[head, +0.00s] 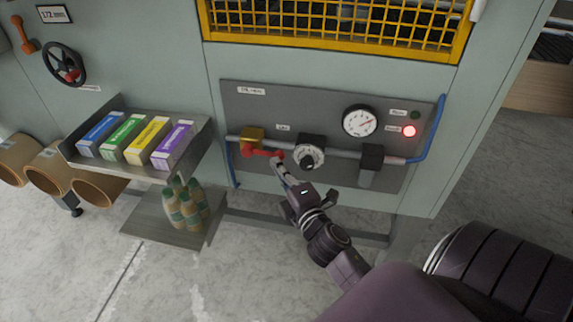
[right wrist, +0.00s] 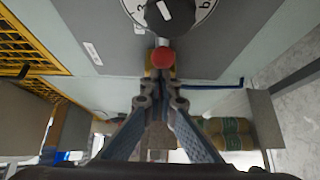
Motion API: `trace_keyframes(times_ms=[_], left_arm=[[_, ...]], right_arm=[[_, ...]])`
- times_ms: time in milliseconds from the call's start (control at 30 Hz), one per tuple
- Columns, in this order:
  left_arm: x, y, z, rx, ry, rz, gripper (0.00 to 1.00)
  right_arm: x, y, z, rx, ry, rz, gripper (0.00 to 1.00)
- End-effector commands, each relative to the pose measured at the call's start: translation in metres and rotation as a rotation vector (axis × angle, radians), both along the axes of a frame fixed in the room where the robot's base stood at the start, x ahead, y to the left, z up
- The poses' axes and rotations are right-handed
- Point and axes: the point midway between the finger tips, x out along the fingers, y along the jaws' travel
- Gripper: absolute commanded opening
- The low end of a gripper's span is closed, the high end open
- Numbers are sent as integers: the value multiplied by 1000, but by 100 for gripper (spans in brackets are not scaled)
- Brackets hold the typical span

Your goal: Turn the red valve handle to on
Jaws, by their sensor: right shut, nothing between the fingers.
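The red valve handle (head: 262,153) sits on a yellow valve body (head: 253,135) at the left of the grey panel's pipe. It points right, roughly along the pipe. My right gripper (head: 278,165) is shut and empty, its fingertips at the handle's right end, just below it. In the right wrist view the handle's round red tip (right wrist: 163,57) shows just beyond the closed fingertips (right wrist: 160,90). I cannot tell whether they touch it. My left gripper is not in view.
A dial knob (head: 309,157) stands close right of the handle. A gauge (head: 360,121), a lit red lamp (head: 409,131) and a blue hose (head: 433,130) are further right. A tray (head: 193,157) of coloured boxes and a shelf (head: 150,222) with bottles stand left.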

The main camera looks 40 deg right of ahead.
Motion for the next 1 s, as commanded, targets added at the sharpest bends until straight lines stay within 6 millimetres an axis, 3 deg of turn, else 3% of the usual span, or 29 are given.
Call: trace_keyframes(times_ms=[300,500,867,967,1000], left_arm=[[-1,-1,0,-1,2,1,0],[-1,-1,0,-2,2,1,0],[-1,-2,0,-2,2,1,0],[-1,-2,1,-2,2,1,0],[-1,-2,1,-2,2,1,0]], right_arm=[[-65,16,4,2,-6,3,0],[-89,23,6,-2,-11,7,0],[-96,25,4,4,-10,9,0],[-94,29,-20,61,22,13,0],[-92,31,-38,100,46,14,0]])
